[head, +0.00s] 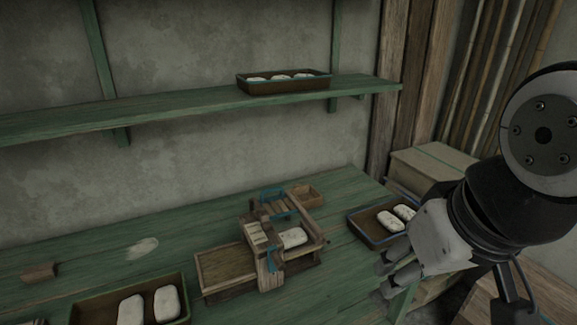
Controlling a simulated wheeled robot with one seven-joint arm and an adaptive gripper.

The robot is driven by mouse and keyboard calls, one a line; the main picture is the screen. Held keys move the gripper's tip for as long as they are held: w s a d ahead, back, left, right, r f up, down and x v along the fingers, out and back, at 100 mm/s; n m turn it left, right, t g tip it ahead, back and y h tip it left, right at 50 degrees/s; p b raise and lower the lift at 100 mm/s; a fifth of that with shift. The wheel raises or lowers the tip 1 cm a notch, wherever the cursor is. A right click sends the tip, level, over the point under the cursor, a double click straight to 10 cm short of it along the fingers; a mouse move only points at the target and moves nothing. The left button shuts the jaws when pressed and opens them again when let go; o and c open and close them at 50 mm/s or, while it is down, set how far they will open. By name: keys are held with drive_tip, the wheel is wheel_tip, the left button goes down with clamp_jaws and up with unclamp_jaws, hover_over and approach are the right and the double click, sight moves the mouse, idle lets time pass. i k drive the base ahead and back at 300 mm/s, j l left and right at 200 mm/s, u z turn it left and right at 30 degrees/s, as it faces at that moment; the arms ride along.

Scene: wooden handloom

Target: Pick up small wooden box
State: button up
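A tray (362,234) with white pieces stands at the table's right end, close to my gripper. Another tray (77,312) with white pieces is at the front left. A green shelf (190,107) above the table bears a third tray (250,87). A larger box (428,168) stands at the right.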

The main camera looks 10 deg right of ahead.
sight(308, 197)
drive_tip(key=i+l+u, duration=0.2)
drive_tip(key=i+l, duration=0.2)
drive_tip(key=l, duration=0.2)
drive_tip(key=i+l+u, duration=0.15)
drive_tip(key=l, duration=0.2)
drive_tip(key=i+l+u, duration=0.2)
drive_tip(key=l, duration=0.5)
drive_tip(key=i+j, duration=0.05)
drive_tip(key=i, duration=0.05)
